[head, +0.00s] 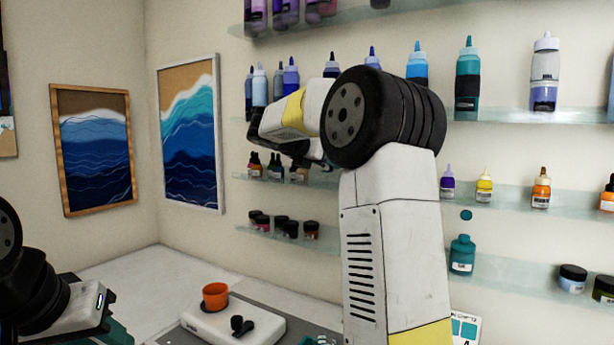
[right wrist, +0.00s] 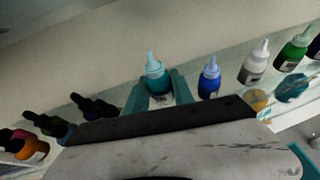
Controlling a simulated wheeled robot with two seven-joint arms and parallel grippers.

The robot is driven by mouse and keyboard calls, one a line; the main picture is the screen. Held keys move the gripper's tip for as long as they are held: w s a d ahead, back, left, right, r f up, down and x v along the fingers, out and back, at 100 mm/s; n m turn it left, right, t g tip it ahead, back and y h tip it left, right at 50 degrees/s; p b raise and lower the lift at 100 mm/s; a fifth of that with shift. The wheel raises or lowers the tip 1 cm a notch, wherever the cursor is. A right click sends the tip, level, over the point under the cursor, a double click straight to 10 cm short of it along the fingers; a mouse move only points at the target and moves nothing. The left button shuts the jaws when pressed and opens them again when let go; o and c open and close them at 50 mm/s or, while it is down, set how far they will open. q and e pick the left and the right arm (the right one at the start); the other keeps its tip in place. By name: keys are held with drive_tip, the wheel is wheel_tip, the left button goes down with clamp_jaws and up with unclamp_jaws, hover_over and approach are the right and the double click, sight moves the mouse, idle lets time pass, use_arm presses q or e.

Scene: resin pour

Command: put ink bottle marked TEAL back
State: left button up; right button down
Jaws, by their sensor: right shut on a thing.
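In the right wrist view, a small teal bottle (right wrist: 155,76) with a pale blue nozzle cap stands between the teal fingers of my right gripper (right wrist: 158,92), which is shut on it. Its white label is too blurred to read. It is in line with the shelf's row, between black-capped bottles and a blue bottle (right wrist: 209,78). I cannot tell whether its base touches the shelf. In the head view, my right arm reaches to the middle shelf (head: 240,177) and hides the held bottle. My left gripper (head: 106,314) is at the lower left, its fingers unclear.
Black-capped bottles (right wrist: 92,105) stand left of the held bottle; white (right wrist: 254,64) and green (right wrist: 293,48) bottles stand right. An orange cup (head: 215,295) sits on a white device (head: 255,326) below.

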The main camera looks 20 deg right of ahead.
drive_tip(key=shift+w+f, duration=0.1)
drive_tip(key=shift+f, duration=1.7)
drive_tip(key=shift+f, duration=0.2)
drive_tip(key=c, duration=1.1)
unclamp_jaws()
